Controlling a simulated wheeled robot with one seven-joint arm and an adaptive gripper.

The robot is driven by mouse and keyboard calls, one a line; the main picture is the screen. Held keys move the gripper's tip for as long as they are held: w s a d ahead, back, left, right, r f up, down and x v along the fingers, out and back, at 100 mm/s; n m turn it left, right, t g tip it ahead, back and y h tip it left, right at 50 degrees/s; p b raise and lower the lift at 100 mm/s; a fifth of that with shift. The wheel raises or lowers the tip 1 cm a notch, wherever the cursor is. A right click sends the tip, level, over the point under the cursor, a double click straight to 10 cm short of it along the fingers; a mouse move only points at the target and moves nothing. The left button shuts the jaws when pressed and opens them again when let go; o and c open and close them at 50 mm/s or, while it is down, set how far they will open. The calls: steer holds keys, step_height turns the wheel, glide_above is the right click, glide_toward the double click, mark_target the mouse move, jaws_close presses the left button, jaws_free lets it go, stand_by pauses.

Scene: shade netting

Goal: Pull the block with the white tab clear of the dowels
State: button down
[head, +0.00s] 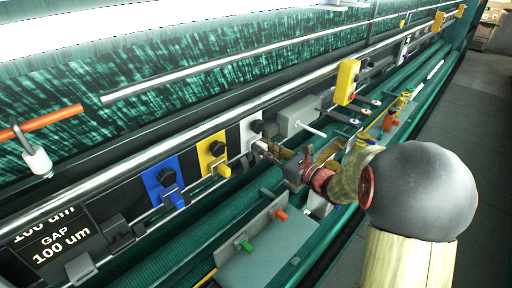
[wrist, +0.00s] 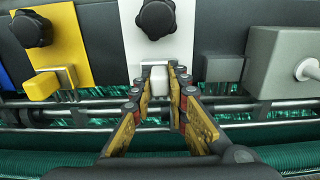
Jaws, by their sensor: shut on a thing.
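The white tab (wrist: 160,82) stands between the two fingertips of my gripper (wrist: 160,88) in the wrist view. My gripper is shut on it, one finger on each side. In the head view my gripper (head: 272,151) reaches in from the right to the white tab (head: 260,146), below the white panel.
A yellow tab (wrist: 41,86) with its block is left of my gripper; a large grey box (wrist: 280,62) is at right. Rails (wrist: 235,105) run across below. A tray (head: 262,250) with green and orange pieces lies in front. The dark floor (head: 480,140) at right is clear.

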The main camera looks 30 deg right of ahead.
mark_target(266, 149)
steer(key=shift+v, duration=0.85)
stand_by(0.4)
steer(key=shift+v, duration=1.5)
steer(key=v, duration=0.4)
